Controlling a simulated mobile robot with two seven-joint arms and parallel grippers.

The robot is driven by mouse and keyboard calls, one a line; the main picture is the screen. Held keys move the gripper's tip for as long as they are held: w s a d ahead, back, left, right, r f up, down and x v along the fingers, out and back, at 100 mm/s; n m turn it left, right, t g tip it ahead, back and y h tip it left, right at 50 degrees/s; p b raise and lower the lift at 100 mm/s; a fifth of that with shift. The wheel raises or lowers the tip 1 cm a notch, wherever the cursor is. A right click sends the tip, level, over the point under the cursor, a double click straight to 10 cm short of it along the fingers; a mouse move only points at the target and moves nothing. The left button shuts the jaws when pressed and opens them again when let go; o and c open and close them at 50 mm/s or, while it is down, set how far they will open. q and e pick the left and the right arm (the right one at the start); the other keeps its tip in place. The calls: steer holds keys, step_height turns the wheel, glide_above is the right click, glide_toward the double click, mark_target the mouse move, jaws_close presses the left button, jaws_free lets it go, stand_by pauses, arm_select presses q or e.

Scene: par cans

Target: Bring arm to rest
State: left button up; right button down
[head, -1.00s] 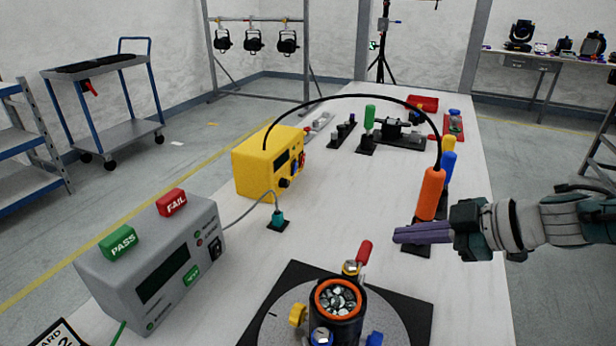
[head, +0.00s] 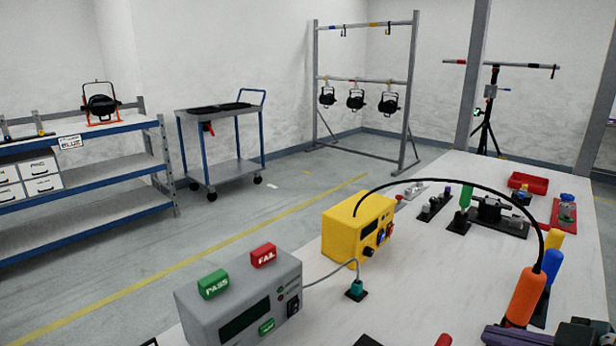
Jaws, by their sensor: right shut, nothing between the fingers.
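My right gripper (head: 492,335) is at the bottom right edge of the head view, with its purple fingers shut and empty. It is close to the orange handle (head: 525,296) on the white bench (head: 440,262); I cannot tell whether they touch. Most of the right arm is cut off by the frame. My left gripper is out of view.
A grey tester (head: 240,300) with PASS and FAIL blocks and a yellow box (head: 357,228) stand on the bench. A black cable arches to the orange handle. Blue and yellow handles stand behind it. A trolley (head: 220,118) and shelf (head: 80,200) stand left, beyond open floor.

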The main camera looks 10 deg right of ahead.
steer(key=s+a+r+m+h+p, duration=0.25)
steer(key=s+a+m+h, duration=0.2)
steer(key=a, duration=0.55)
steer(key=s+a+r+m+g, duration=0.1)
steer(key=s+r+g, duration=0.15)
steer(key=s, duration=0.35)
steer(key=s+a+r+m+g+p, duration=0.1)
steer(key=s+r+g, duration=0.15)
steer(key=s, duration=0.35)
steer(key=s+a+r+m+g, duration=0.1)
steer(key=s+r+g, duration=0.15)
steer(key=s, duration=0.35)
step_height(320, 180, up, 39)
steer(key=p, duration=3.8)
steer(key=shift+s+d, duration=0.15)
steer(key=shift+d, duration=0.1)
